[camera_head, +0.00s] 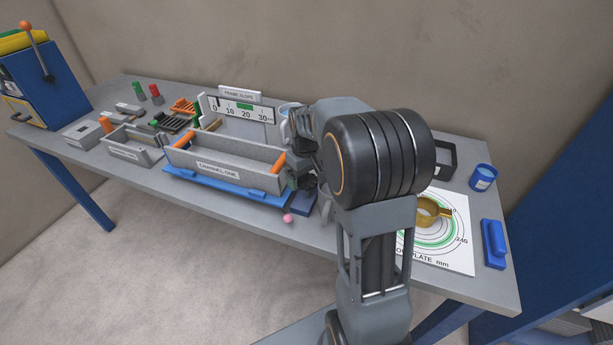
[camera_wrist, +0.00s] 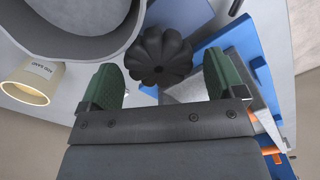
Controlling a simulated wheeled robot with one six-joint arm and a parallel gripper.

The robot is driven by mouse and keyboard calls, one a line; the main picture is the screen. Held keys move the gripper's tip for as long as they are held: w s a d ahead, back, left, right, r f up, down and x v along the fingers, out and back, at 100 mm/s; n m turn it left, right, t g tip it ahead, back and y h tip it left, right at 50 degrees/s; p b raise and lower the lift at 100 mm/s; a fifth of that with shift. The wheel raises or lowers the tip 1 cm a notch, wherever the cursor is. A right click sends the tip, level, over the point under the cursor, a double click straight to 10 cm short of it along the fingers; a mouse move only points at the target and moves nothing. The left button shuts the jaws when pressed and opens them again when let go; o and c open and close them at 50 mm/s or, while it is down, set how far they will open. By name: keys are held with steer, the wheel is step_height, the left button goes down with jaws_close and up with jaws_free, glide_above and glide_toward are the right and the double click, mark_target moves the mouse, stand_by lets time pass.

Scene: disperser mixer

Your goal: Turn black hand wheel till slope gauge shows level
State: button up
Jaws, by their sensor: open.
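The black lobed hand wheel (camera_wrist: 160,55) lies between the two green-padded fingers of my gripper (camera_wrist: 163,77) in the wrist view. The fingers are open, with gaps on both sides of the wheel. In the camera_head view the wheel (camera_head: 307,182) is a small dark shape at the right end of the grey channel, partly hidden by my arm. The slope gauge (camera_head: 240,108), under a sign reading FRAME SLOPE, has a scale from 0 to 30 and a green band near 20. A dark mark shows near 0.
The grey channel (camera_head: 222,178) with orange ends sits on a blue base (camera_head: 225,190). A grey vessel (camera_wrist: 75,45) and a beige labelled cup (camera_wrist: 32,82) are close to the left finger. A plate (camera_head: 455,255) with a gold pan (camera_head: 428,212) lies right of my arm.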

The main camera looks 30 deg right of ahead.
steer(key=shift+f, duration=0.1)
steer(key=c, duration=0.9)
steer(key=shift+a+n+p, duration=0.15)
steer(key=shift+n+p, duration=0.25)
steer(key=shift+n, duration=2.4)
steer(key=o, duration=0.9)
